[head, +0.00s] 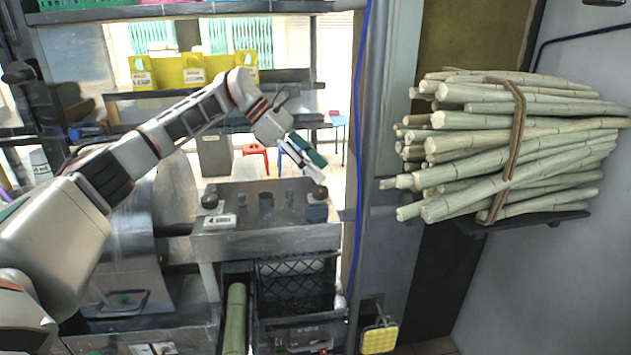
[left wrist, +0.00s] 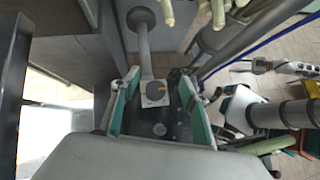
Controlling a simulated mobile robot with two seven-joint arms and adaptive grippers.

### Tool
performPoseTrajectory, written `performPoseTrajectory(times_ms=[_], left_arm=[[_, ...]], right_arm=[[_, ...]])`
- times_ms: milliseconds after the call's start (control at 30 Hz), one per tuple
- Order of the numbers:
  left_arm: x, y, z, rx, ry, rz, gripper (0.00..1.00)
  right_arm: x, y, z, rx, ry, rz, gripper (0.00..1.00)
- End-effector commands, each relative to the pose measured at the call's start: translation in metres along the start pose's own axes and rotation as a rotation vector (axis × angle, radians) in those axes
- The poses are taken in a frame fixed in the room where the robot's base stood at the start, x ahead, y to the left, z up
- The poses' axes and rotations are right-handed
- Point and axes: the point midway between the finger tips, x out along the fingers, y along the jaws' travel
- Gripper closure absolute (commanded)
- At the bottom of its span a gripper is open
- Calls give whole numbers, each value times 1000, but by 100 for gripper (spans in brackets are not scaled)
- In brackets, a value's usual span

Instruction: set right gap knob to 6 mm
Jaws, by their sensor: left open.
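The right gap knob (head: 317,207) is a dark round knob at the right end of the press's grey metal top (head: 265,240). My left gripper (head: 318,180) is just above it, pointing down, open. In the left wrist view, the two teal fingers of my left gripper (left wrist: 158,104) stand apart, with a small knob-like part on a pale square plate (left wrist: 155,98) between them. I cannot tell whether a finger touches it. A matching left knob (head: 210,198) has a white label plate (head: 220,221) in front. No gap setting on the right knob is readable.
A tied cane bundle (head: 510,145) rests on a wall shelf at the right. A blue cable (head: 357,130) runs down the post beside the press. A black crate (head: 295,285) and a green cane (head: 236,315) are below the press top.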

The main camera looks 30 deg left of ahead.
Motion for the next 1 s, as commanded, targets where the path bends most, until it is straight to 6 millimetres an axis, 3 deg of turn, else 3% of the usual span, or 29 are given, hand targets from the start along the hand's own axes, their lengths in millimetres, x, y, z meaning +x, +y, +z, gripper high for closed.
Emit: performPoseTrajectory(times_ms=[300,867,1000], left_arm=[[-29,0,30,1,1,-1,55],[-31,0,32,0,1,-2,55],[-44,-2,43,7,-3,5,55]], right_arm=[[0,0,0,1,1,0,60],[0,-1,-1,2,2,-1,60],[-5,2,-13,-1,9,2,60]])
